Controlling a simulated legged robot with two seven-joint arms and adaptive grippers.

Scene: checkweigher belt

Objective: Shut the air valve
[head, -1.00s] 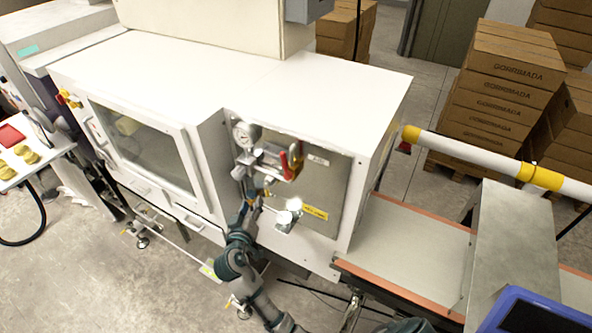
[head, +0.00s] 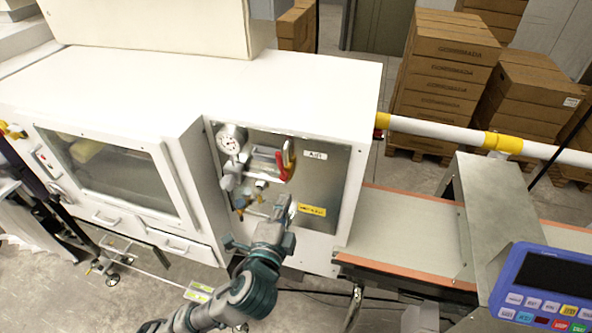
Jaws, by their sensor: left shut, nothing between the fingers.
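The air valve's red handle (head: 285,163) stands roughly upright on the metal panel (head: 330,180), beside the label reading AIR (head: 314,154). My left gripper (head: 284,207) is shut and empty, in front of the panel and below the red handle in the picture. It appears apart from the handle. My arm hides part of the panel's lower edge. My right gripper is not in view.
A white cabinet (head: 130,75) with a windowed door surrounds the panel on the left. A conveyor belt (head: 405,235) runs right, under a metal cover (head: 500,205). A blue control screen (head: 550,285) stands at lower right. A white and yellow pipe (head: 440,137) passes behind the belt.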

